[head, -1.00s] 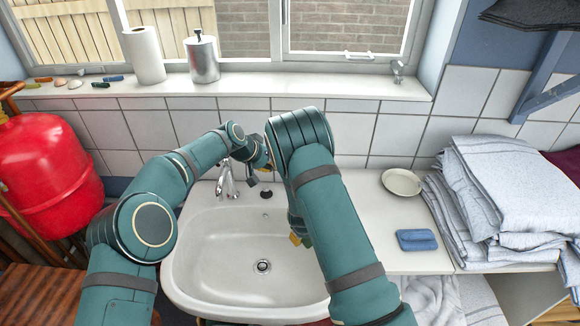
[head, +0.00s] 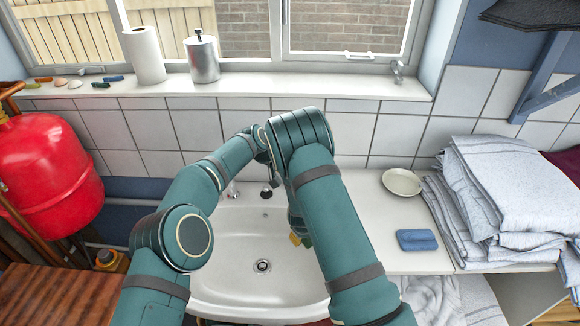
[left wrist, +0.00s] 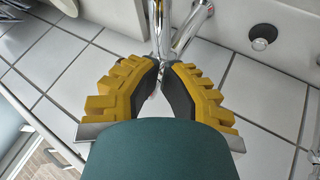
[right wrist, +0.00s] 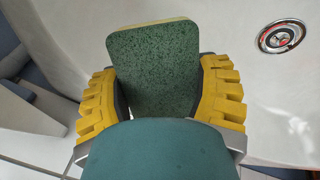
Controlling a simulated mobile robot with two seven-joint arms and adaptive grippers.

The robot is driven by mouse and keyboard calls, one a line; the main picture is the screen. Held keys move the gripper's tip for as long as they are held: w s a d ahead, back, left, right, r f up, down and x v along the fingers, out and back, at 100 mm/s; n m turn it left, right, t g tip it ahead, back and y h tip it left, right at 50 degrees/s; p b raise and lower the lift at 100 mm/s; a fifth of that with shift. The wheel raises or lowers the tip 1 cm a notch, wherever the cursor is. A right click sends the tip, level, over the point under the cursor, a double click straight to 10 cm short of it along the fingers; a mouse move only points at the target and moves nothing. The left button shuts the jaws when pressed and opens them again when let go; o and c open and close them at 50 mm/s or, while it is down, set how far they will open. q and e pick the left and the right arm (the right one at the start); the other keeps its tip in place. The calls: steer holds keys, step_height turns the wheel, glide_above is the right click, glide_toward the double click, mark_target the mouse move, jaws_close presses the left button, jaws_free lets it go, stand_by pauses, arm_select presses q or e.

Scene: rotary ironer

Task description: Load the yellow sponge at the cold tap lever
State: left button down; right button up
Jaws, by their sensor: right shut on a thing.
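The sponge (right wrist: 150,72) shows a dark green face and a thin yellow edge in the right wrist view. My right gripper (right wrist: 158,64) is shut on it, with a yellow ribbed finger at each side, over the basin. In the head view my right arm hides most of it. The chrome tap (left wrist: 190,28) stands just beyond my left gripper (left wrist: 164,64) in the left wrist view; its fingertips are close together with a narrow gap. I cannot tell whether they touch the tap. In the head view part of the tap (head: 232,189) shows beside my arms.
The white basin (head: 235,240) has a round drain (head: 262,266). A blue sponge-like block (head: 416,240) and a dish (head: 402,182) lie on the right counter beside folded towels (head: 510,190). A red tank (head: 45,170) stands at left. The tiled wall is close behind the tap.

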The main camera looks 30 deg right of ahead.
arm_select(q)
steer(key=shift+s+d+n+t, duration=0.4)
steer(key=shift+s+d+n, duration=0.2)
steer(key=shift+s+d, duration=0.15)
steer(key=shift+a, duration=0.15)
steer(key=a+f+v, duration=0.1)
steer(key=a+v, duration=0.1)
steer(key=v, duration=0.9)
steer(key=shift+s+a+f, duration=0.2)
steer(key=shift+s, duration=0.05)
steer(key=shift+r, duration=0.15)
arm_select(e)
steer(key=s+a, duration=0.4)
steer(key=s, duration=0.3)
stand_by(0.6)
stand_by(0.9)
steer(key=shift+r, duration=0.1)
